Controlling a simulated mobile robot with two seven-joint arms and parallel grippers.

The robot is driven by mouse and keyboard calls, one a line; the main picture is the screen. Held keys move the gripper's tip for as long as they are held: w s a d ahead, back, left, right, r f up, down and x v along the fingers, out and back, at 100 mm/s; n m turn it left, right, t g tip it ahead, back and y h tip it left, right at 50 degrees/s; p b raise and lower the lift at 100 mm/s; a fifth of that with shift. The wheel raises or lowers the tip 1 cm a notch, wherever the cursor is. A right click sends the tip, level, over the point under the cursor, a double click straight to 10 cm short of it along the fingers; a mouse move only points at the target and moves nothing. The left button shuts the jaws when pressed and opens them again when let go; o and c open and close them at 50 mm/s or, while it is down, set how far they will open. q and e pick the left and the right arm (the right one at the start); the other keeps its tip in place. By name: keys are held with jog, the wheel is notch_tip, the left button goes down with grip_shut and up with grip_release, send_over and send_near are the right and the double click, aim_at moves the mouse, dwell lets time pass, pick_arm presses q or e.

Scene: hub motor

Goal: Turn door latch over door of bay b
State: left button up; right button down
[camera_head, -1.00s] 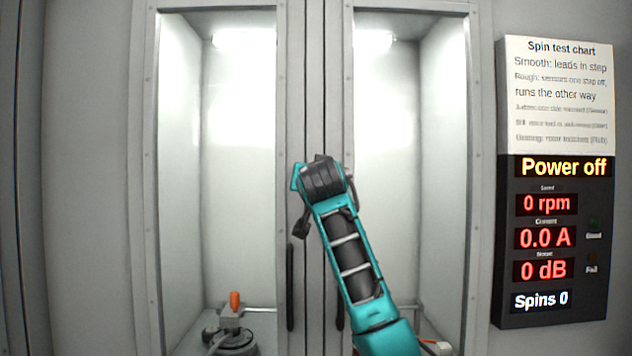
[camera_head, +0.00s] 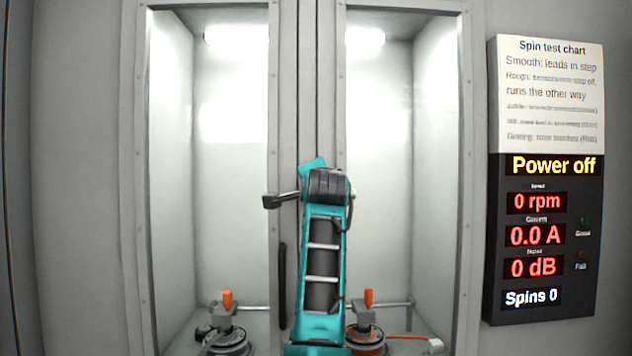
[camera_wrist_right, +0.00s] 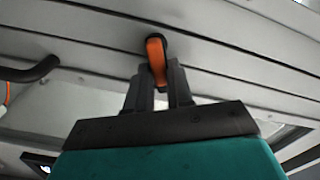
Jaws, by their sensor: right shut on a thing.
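In the right wrist view an orange door latch (camera_wrist_right: 156,58) sits on a dark round pivot on the grey door frame. My right gripper (camera_wrist_right: 161,76) is shut on the latch's free end. In the head view my right wrist (camera_head: 328,187) covers the latch and the gripper, in front of the post between the two bay doors. The left glass door (camera_head: 274,120) and the right glass door (camera_head: 340,100) look closed. I cannot tell which door the latch lies over. My left gripper is not in view.
A dark vertical handle (camera_head: 283,285) is on the left door, just left of my forearm. Behind the glass stand a left motor fixture (camera_head: 227,335) and a right one (camera_head: 368,338), each with an orange knob. A display panel (camera_head: 543,240) on the right reads "Power off".

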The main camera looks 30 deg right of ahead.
jog(key=m, duration=0.2)
jog(key=f+m, duration=0.1)
jog(key=m, duration=0.1)
jog(key=shift+f+m, duration=0.1)
jog(key=shift+m, duration=0.3)
jog(key=shift+d, duration=0.1)
dwell(0.3)
jog(key=c, duration=1.1)
grip_release()
jog(key=shift+s, duration=0.15)
jog(key=b+v, duration=0.2)
jog(key=v, duration=1)
jog(key=shift+s+a, duration=0.3)
